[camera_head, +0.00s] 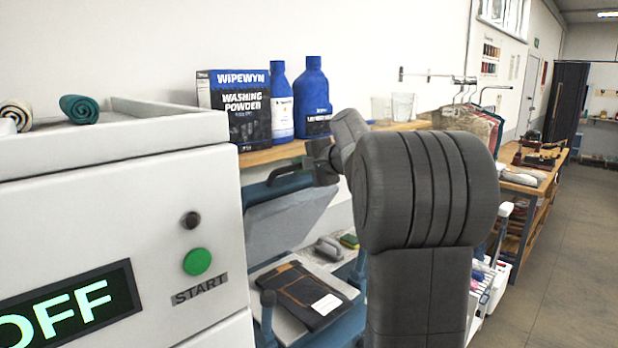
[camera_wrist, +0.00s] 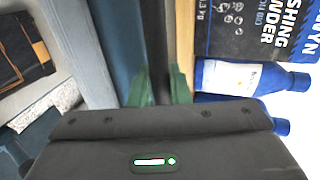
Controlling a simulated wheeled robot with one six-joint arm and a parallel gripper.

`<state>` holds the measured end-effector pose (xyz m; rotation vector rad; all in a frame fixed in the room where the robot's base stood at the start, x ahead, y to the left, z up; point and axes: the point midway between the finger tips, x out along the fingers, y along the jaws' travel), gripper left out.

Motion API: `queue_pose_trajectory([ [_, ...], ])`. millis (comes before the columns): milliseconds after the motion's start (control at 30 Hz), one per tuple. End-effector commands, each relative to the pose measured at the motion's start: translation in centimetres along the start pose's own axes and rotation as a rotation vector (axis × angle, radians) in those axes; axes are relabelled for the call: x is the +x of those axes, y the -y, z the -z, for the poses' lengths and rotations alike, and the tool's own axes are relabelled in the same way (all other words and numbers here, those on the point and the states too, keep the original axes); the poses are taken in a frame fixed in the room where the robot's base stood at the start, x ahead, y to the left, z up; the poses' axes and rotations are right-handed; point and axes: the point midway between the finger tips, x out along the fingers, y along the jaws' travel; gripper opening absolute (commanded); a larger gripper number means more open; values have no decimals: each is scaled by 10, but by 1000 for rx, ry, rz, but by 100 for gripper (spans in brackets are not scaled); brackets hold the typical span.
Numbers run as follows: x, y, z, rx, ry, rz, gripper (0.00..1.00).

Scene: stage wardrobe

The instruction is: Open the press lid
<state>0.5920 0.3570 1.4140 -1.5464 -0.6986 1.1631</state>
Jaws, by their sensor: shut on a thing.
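The press is blue with a pale grey padded lid (camera_head: 290,215), which stands raised and tilted back from the press bed (camera_head: 283,318). A dark folded garment (camera_head: 305,295) with a white label lies on the bed. My gripper (camera_head: 320,165) is at the upper edge of the lid, partly hidden by my own arm. In the wrist view my gripper's green fingers (camera_wrist: 158,85) are closed around the dark lid handle (camera_wrist: 154,35). The lid's grey and blue edge (camera_wrist: 95,50) runs beside it.
A wooden shelf (camera_head: 270,155) behind the lid holds a washing powder box (camera_head: 235,105), two blue bottles (camera_head: 312,97) and clear cups (camera_head: 403,106). A white machine (camera_head: 120,210) with a green START button stands close at left. Open floor (camera_head: 550,260) lies at right.

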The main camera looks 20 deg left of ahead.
Motion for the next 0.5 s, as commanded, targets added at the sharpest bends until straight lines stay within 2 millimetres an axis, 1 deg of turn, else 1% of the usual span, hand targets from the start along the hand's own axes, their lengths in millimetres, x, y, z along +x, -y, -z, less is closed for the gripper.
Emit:
queue_pose_trajectory([
  [100, 3, 5, 0, 1, 0, 2, 0],
  [467, 4, 5, 0, 2, 0, 1, 0],
  [500, 4, 5, 0, 2, 0, 1, 20],
])
